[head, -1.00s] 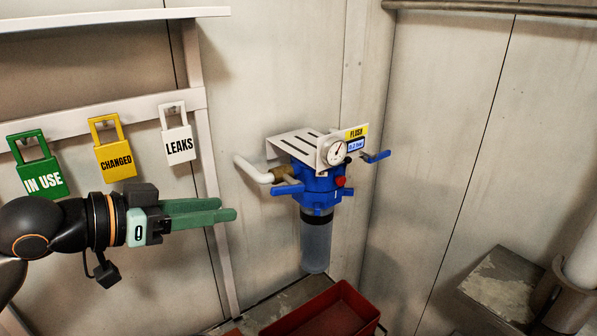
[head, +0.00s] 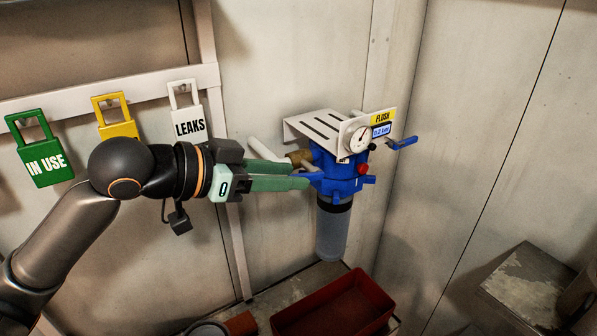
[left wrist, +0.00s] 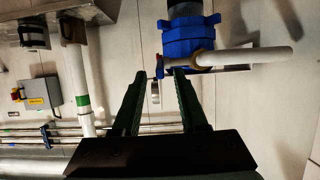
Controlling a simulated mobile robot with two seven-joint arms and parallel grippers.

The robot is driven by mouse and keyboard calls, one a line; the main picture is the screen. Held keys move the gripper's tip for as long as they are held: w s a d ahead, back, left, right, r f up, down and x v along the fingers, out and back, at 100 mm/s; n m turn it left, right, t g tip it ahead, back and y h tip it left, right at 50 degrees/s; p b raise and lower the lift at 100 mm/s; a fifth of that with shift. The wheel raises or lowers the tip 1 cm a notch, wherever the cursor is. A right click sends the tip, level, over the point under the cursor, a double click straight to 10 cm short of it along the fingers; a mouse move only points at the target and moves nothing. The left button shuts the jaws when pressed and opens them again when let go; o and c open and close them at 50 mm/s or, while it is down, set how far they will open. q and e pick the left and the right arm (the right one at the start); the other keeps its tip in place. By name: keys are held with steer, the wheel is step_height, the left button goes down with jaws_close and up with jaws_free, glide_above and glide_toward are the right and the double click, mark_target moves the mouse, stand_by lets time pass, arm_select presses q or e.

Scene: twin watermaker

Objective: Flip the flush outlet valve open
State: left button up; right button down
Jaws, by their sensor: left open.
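The blue filter housing (head: 338,182) hangs on the wall with a clear bowl below it. A blue lever (head: 402,143) sticks out to the right beside the yellow FLUSH label (head: 383,117). A second blue lever (head: 316,176) is on the left, by the white pipe, partly hidden by my fingers. My left gripper (head: 312,177) is open, its fingertips at this left lever. In the left wrist view, a small blue part (left wrist: 160,66) shows between the fingertips (left wrist: 159,74); I cannot tell whether they touch it. My right gripper is not in view.
A gauge (head: 360,139) and a white slotted bracket (head: 312,125) sit above the housing. A red tray (head: 335,305) lies below. Green, yellow and white tags (head: 188,122) hang at the left. The wall right of the housing is clear.

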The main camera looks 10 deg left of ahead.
mark_target(304, 175)
arm_select(q)
steer(key=shift+x, duration=1.45)
steer(key=shift+c, duration=0.2)
jaws_close()
